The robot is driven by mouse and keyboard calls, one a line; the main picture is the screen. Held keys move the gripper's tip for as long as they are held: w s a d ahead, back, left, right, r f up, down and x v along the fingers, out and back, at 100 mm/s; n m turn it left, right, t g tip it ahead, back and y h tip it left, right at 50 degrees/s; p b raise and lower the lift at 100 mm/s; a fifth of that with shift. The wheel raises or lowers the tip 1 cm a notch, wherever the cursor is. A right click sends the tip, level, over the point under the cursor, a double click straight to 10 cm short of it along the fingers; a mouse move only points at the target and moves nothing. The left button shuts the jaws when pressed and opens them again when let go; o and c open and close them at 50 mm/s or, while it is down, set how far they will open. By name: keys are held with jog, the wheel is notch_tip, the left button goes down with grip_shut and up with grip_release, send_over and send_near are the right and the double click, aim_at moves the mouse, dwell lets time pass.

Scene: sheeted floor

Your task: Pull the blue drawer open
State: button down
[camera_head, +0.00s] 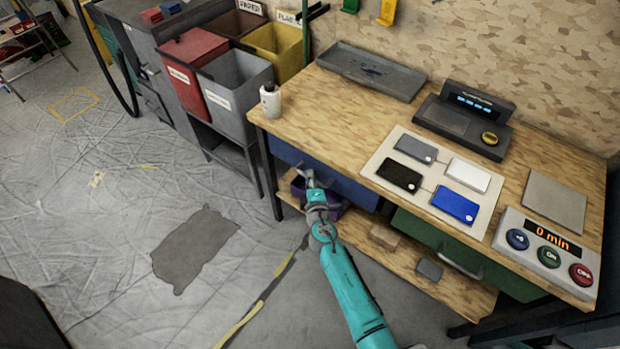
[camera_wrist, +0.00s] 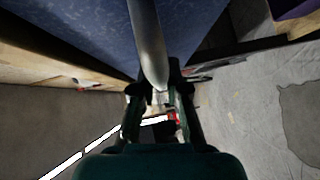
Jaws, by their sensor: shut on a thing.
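The blue drawer (camera_head: 345,184) sits under the left part of the wooden workbench (camera_head: 330,110), and its front shows in the head view. Whether it stands slightly out cannot be told. My gripper (camera_head: 308,178) is at the drawer's front, towards its left half. In the wrist view the blue drawer front (camera_wrist: 85,30) fills the upper left, and a grey metal bar handle (camera_wrist: 148,45) runs down between the fingers of my gripper (camera_wrist: 158,95). The fingers are shut on this handle. My gripper hides most of the handle in the head view.
A green drawer (camera_head: 455,250) with a metal handle is to the right. A lower shelf (camera_head: 400,262) holds a purple bin (camera_head: 328,212) and small blocks. Grey (camera_head: 235,95) and red (camera_head: 190,65) bins stand left of the bench. The floor in front is mostly clear.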

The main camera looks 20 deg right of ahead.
jog(key=shift+a, duration=0.1)
jog(key=s+a, duration=1.4)
jog(key=a, duration=0.5)
jog(key=c, duration=1.2)
grip_release()
jog(key=s, duration=0.4)
jog(key=s+a+r, duration=0.1)
jog(key=s, duration=0.6)
jog(key=shift+s+a+r, duration=0.3)
jog(key=shift+s+a, duration=0.1)
jog(key=shift+d, duration=0.1)
